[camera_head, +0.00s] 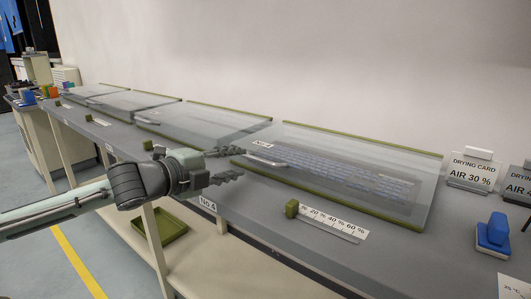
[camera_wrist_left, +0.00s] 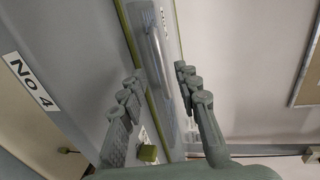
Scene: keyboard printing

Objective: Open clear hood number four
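Clear hood number four (camera_head: 340,155) is the nearest hood, with a "No.4" label (camera_head: 207,203) on the bench edge below it. It lies shut over a keyboard (camera_head: 350,176). Its metal bar handle (camera_head: 266,160) is on the front edge. My left gripper (camera_head: 238,164) is open and empty, its fingers pointing at the handle from the front. In the left wrist view the handle (camera_wrist_left: 158,55) runs lengthwise between and beyond the open fingertips (camera_wrist_left: 158,76); I see no contact. The No 4 label (camera_wrist_left: 30,82) shows at left there. My right gripper is out of view.
More clear hoods (camera_head: 205,123) stand in a row to the left. A green slider block (camera_head: 291,208) with a percent scale (camera_head: 335,222) is in front of the hood. A blue object (camera_head: 493,234) and a drying card (camera_head: 472,170) stand to the right. The wall is behind.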

